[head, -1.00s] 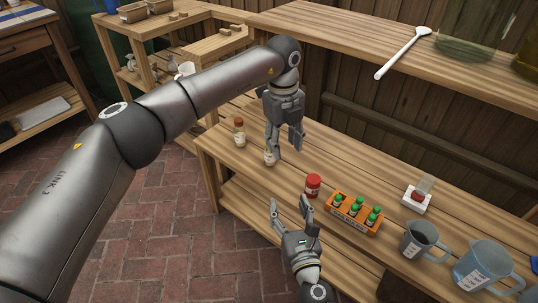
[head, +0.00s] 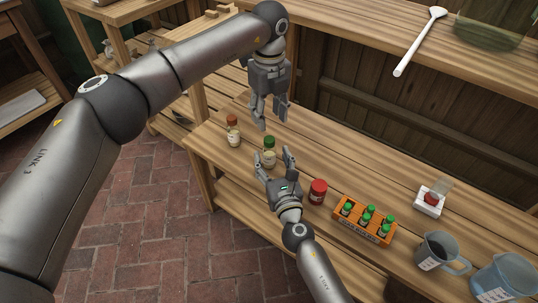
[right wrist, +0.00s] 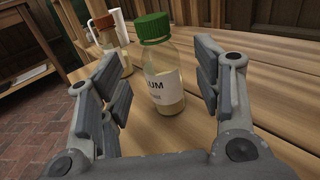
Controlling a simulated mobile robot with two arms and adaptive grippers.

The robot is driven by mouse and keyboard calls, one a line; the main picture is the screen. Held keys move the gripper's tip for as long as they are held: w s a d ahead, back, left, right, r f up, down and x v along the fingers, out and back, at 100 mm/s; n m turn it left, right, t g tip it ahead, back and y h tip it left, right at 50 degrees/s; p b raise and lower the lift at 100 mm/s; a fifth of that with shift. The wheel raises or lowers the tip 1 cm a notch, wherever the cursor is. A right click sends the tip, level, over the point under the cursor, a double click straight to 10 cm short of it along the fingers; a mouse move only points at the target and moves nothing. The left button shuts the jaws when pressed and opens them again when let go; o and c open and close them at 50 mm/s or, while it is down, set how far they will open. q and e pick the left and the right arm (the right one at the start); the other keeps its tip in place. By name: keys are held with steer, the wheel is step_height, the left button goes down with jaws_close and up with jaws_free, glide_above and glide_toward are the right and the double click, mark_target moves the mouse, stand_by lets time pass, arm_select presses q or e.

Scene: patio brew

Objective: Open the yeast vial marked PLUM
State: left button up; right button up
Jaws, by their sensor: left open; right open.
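The vial with a green cap (head: 269,153) stands upright on the bench. In the right wrist view its label (right wrist: 163,88) reads "UM", with the first letters hidden, and its green cap is on. My right gripper (head: 272,157) is open, and the vial stands ahead between its spread fingers, which do not grip it. The fingers also show in the right wrist view (right wrist: 160,95). My left gripper (head: 268,118) is open and empty, pointing down above the bench just behind the vial.
A vial with an orange-brown cap (head: 233,131) stands to the left. A red-lidded jar (head: 318,192) and an orange rack (head: 362,231) of green-capped bottles stand to the right. Grey jug (head: 436,252) and blue jug (head: 504,276) are farther right.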

mark_target(271, 155)
steer(key=shift+x, duration=1.9)
steer(key=shift+c, duration=0.2)
jaws_close()
